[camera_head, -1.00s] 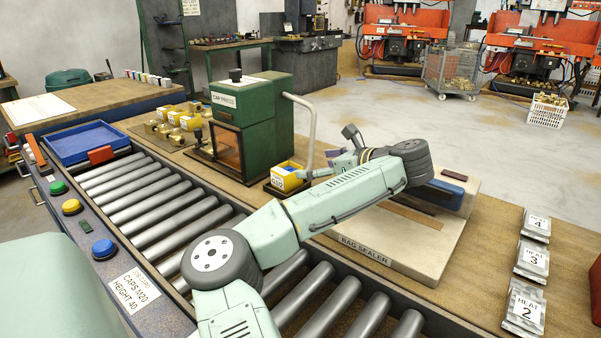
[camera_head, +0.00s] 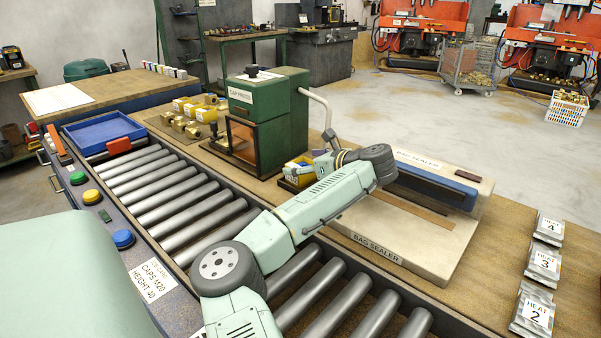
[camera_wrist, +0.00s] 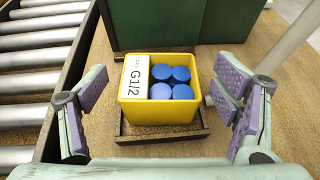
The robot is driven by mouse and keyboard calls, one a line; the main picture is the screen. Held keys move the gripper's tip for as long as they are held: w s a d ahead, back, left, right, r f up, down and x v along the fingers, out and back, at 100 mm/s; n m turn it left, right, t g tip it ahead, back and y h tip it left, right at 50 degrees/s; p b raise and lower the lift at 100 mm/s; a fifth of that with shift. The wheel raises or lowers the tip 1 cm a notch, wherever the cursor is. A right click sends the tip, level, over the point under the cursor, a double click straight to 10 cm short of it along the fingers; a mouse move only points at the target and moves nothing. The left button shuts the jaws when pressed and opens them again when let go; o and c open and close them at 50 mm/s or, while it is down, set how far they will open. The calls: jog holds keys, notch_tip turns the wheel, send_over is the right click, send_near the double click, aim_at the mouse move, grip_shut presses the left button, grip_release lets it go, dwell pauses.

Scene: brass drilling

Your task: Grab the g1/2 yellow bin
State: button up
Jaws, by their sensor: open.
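The yellow bin (camera_wrist: 160,115) carries a white label reading G1/2 and holds several blue caps (camera_wrist: 171,83). In the wrist view it sits on a small dark wooden tray (camera_wrist: 162,136) on the bench.
The green cap press (camera_head: 268,105) stands right behind the bin, its pale lever curving near my gripper. The bag sealer (camera_head: 425,225) is to the right. A roller conveyor (camera_head: 165,190) runs along the front.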

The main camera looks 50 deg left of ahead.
jog(key=shift+c, duration=0.4)
jog(key=c, duration=1.2)
